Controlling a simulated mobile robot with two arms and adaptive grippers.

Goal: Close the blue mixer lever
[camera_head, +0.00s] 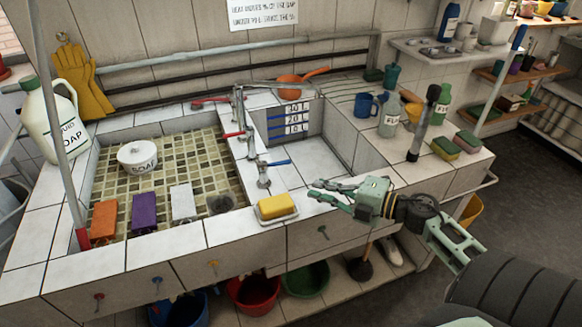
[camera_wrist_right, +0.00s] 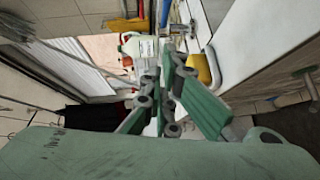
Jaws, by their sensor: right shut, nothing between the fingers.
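The blue mixer lever (camera_head: 277,163) sits on top of a short metal tap on the tiled ledge between the two basins. It points to the right in the head view. My right gripper (camera_head: 313,190) is to the right of the lever and nearer the front, over the counter's front edge. It is shut and empty, apart from the lever. In the right wrist view its green fingers (camera_wrist_right: 180,90) show in the middle; I cannot make out the lever clearly there. My left gripper is not in view.
A yellow sponge on a white dish (camera_head: 277,215) lies just left of my right gripper. A dark brush (camera_head: 423,125) stands upright on the right counter. A blue mug (camera_head: 366,105) is behind. The right basin (camera_head: 310,162) looks clear.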

